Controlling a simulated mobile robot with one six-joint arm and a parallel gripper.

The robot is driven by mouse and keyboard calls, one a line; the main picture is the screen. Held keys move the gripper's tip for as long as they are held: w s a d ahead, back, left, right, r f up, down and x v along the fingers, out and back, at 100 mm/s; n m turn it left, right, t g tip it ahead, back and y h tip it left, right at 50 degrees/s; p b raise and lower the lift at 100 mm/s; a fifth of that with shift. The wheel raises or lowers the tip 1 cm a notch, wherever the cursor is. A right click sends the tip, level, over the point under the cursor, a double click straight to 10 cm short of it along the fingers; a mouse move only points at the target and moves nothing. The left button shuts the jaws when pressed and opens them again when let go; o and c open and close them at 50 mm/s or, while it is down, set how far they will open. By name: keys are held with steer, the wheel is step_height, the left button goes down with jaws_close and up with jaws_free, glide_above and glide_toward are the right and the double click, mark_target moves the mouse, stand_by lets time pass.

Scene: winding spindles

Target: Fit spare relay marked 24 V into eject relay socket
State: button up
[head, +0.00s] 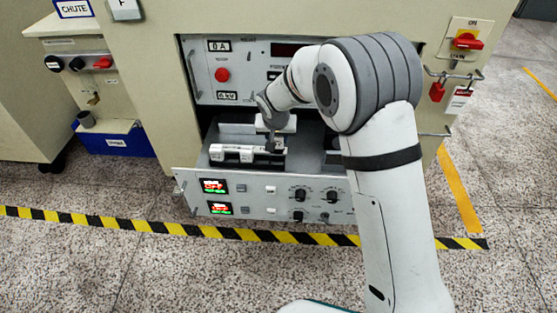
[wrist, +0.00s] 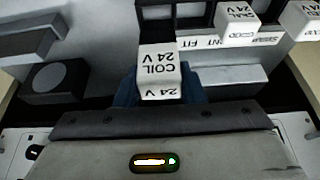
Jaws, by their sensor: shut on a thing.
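In the wrist view a white relay (wrist: 158,72) marked "COIL 24 V" sits between the blue fingers of my gripper (wrist: 160,96), which is shut on it. Its print appears upside down. A dark slotted frame (wrist: 153,14) lies just beyond it; I cannot tell whether this is the eject relay socket. Two more white blocks marked 24 V, one (wrist: 238,20) near the upper right and one (wrist: 310,18) at the right edge, are apart from my gripper. In the head view my gripper (head: 274,146) is low inside the open drawer (head: 308,160); the held relay is hard to make out there.
White blocks (head: 232,153) stand in the drawer, left of my gripper. The drawer front (head: 265,196) carries knobs and two lit displays. A panel with a red button (head: 222,75) rises behind.

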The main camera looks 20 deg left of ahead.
mark_target(277, 151)
step_height(277, 151, down, 7)
steer(key=shift+r+b, duration=0.1)
steer(key=shift+b, duration=1.1)
steer(key=shift+f, duration=0.2)
steer(key=o, duration=1)
steer(key=shift+r, duration=0.2)
steer(key=shift+s+r, duration=0.1)
steer(key=shift+r, duration=0.25)
steer(key=p+v, duration=0.4)
steer(key=v, duration=0.7)
steer(key=shift+s, duration=0.2)
steer(key=shift+d+r, duration=0.1)
steer(key=shift+d, duration=0.05)
